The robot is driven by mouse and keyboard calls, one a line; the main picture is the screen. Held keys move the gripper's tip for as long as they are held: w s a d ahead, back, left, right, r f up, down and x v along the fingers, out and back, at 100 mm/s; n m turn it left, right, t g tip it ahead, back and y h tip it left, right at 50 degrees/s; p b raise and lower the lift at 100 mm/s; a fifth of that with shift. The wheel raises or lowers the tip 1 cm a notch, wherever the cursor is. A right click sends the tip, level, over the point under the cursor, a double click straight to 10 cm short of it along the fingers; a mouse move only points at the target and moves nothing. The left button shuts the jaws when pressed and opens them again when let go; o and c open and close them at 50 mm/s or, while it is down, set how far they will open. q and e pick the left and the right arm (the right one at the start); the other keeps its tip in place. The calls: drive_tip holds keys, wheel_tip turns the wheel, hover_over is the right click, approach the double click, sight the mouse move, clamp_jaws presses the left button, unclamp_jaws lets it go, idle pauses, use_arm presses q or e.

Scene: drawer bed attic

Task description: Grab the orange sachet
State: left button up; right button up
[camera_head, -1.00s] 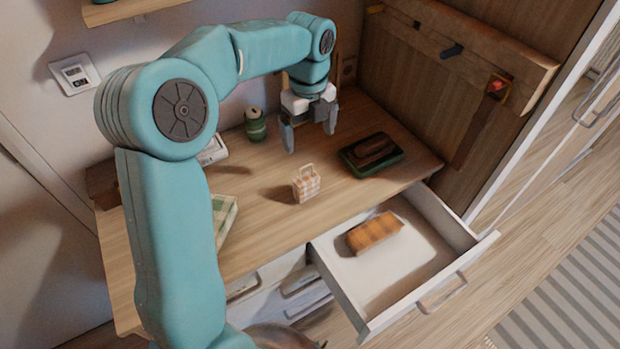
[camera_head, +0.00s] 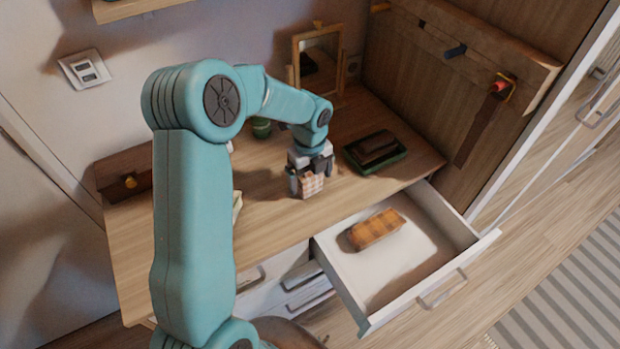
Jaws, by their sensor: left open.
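A small orange-and-white checked sachet (camera_head: 313,186) stands upright on the wooden desk. My left gripper (camera_head: 311,176) is low over it, open, with a finger on either side; the gripper hides its upper part. I cannot tell whether the fingers touch it. A darker orange checked, pillow-like item (camera_head: 376,229) lies in the open drawer (camera_head: 402,277), to the right of and nearer than the gripper. My right gripper is not in view.
A dark green tray (camera_head: 365,170) with a brown item (camera_head: 377,148) stands right of the gripper. A green can (camera_head: 262,128) and a framed mirror (camera_head: 318,62) are behind it. The desk's (camera_head: 270,222) front strip is clear. The drawer juts out at the front right.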

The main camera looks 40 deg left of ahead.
use_arm(q)
drive_tip(key=shift+s+d+r, duration=0.1)
drive_tip(key=shift+s+d, duration=0.05)
drive_tip(key=c, duration=1)
drive_tip(key=shift+c, duration=0.2)
